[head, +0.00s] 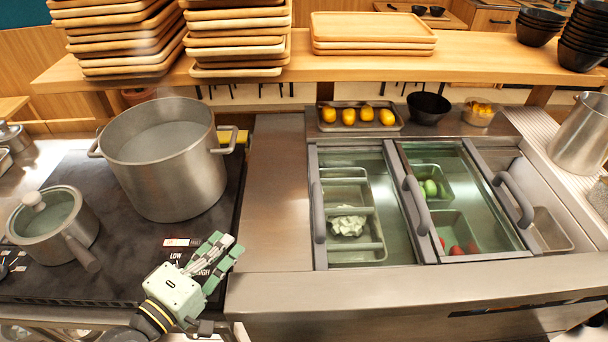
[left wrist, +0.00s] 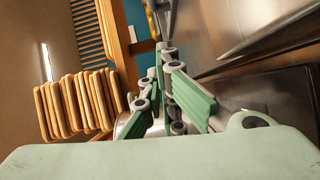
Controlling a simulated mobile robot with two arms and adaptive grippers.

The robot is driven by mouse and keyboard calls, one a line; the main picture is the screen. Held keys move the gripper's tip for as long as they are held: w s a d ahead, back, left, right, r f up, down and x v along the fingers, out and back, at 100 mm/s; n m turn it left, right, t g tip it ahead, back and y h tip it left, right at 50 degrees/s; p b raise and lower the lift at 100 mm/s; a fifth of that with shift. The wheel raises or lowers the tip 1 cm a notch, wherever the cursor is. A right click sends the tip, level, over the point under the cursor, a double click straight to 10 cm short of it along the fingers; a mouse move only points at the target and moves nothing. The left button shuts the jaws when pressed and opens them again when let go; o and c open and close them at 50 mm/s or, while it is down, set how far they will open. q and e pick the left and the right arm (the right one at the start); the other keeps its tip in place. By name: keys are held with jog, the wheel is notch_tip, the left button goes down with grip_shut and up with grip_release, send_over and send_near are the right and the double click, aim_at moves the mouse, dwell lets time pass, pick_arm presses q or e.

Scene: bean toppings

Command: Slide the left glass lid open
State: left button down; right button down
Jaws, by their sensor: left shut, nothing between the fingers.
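The left glass lid (head: 397,235) lies over the left part of the steel counter unit. Its grey upright handle (head: 318,212) stands along its left edge. Through the glass I see a metal tray with white food. My left gripper (head: 228,246) is left of this lid, near the stove's front right corner, apart from the handle. Its green fingers are together with nothing between them, and they also show in the left wrist view (left wrist: 172,62). My right gripper is not in view.
A middle glass lid (head: 478,225) with its own handle (head: 414,200) covers green and red food. Another handle (head: 513,200) stands to the right. A large pot (head: 165,175) and small lidded pot (head: 50,222) are on the stove. Bare steel counter (head: 275,190) lies left of the lid.

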pick_arm(q)
jog(key=shift+w+d+r+p, duration=0.15)
jog(key=shift+w+d+p, duration=0.2)
jog(key=shift+w, duration=0.35)
jog(key=p+x, duration=0.3)
jog(key=x, duration=1.4)
jog(key=shift+w+d, duration=0.25)
jog(key=d, duration=0.1)
jog(key=w+d, duration=0.1)
jog(key=d, duration=0.1)
jog(key=shift+w+d+f+p, duration=0.1)
jog(key=shift+w+f+p, duration=0.15)
jog(key=shift+f+p, duration=0.1)
jog(key=shift+d, duration=0.5)
jog(key=shift+d, duration=0.15)
